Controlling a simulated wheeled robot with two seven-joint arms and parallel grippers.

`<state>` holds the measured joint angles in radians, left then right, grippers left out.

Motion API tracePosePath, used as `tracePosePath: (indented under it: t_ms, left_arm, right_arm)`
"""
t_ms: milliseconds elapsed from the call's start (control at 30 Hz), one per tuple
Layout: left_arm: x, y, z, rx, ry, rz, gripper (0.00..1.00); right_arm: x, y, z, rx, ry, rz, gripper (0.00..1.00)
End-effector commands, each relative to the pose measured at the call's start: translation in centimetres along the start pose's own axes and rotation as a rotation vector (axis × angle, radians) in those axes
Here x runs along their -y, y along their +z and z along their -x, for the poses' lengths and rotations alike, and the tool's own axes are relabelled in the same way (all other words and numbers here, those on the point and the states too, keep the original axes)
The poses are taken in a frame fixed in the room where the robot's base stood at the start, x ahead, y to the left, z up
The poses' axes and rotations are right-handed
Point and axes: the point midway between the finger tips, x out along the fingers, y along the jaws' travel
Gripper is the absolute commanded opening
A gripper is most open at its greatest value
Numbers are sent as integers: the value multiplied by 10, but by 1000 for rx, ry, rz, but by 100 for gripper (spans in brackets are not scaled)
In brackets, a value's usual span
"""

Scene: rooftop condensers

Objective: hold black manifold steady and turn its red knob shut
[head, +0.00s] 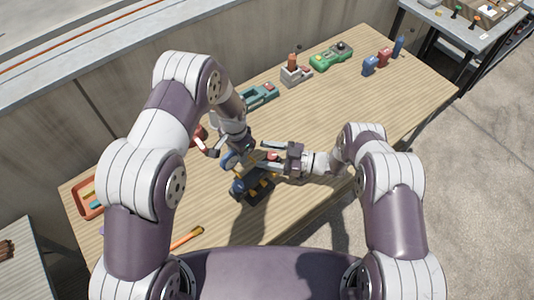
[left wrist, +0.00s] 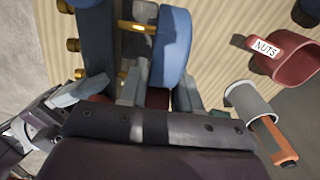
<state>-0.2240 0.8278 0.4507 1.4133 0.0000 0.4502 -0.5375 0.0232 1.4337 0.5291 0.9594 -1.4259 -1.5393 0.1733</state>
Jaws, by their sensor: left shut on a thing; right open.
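The black manifold (head: 258,193) lies on the wooden table in front of me, with blue and yellow parts on it. In the left wrist view its dark body (left wrist: 97,42) shows brass fittings along one side, beside a rounded blue part (left wrist: 172,45). My left gripper (head: 236,160) comes down from the left and is shut on the manifold; the exact grip is partly hidden. My right gripper (head: 270,154) is open at the manifold from the right. A small red knob (head: 272,156) shows by its fingers; I cannot tell whether they touch it.
A red cup labelled NUTS (left wrist: 288,52) stands near my left gripper. A teal device (head: 260,95), a grey block (head: 296,76) and a green device (head: 331,57) line the back. A red tray (head: 87,200) is at left.

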Motion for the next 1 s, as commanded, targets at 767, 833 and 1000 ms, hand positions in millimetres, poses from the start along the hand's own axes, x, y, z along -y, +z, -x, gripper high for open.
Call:
tracePosePath:
  t_ms: [767,833,1000]
  left_arm:
    - [0,0,1,-1,-1,-1,0]
    - [0,0,1,-1,-1,-1,0]
    - [0,0,0,0,0,-1,0]
  right_arm:
    - [-1,-1,-3,0,38,0,11]
    - [-1,-1,-3,0,68,-2,11]
    - [-3,-1,-4,5,180,-2,11]
